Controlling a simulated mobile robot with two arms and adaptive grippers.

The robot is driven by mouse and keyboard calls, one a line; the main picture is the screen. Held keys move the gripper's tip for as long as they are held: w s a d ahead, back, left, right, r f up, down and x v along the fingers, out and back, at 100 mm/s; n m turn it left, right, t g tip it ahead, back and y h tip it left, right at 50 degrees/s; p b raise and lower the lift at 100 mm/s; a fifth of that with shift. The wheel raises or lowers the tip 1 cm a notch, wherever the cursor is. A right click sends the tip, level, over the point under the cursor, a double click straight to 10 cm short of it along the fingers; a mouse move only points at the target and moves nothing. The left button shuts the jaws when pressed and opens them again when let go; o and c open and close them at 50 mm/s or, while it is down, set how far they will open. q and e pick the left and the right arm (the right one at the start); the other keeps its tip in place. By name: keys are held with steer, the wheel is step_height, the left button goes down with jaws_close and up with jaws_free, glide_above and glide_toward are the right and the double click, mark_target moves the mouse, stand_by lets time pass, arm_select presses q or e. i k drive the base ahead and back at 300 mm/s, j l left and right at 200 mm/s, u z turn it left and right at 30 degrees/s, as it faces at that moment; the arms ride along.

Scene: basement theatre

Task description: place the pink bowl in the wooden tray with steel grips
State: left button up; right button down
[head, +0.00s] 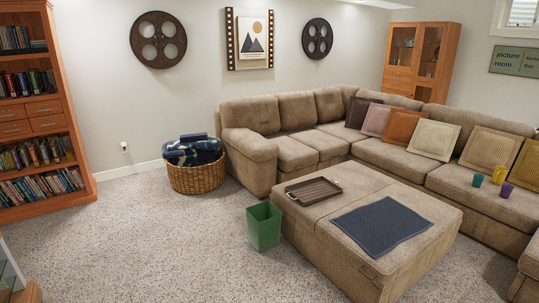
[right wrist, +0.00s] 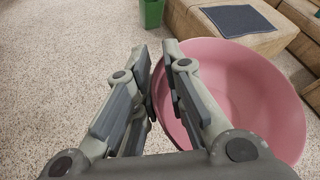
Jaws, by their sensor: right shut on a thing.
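The wooden tray with steel grips (head: 313,191) lies on the beige ottoman, near its far left corner, and looks empty. The pink bowl (right wrist: 245,95) fills the right side of the right wrist view. My right gripper (right wrist: 163,95) is shut on the bowl's left rim, with a finger on each side of the wall. The bowl's inside looks empty. Neither the bowl nor either gripper shows in the head view.
A dark blue mat (head: 382,226) lies on the near part of the ottoman (head: 335,243). A green bin (head: 264,226) stands on the floor against its left side. A wicker basket (head: 196,177) stands by the sectional sofa (head: 285,152). The carpet at left is clear.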

mark_target(313, 191)
steer(key=i+z, duration=0.3)
steer(key=i, duration=1.65)
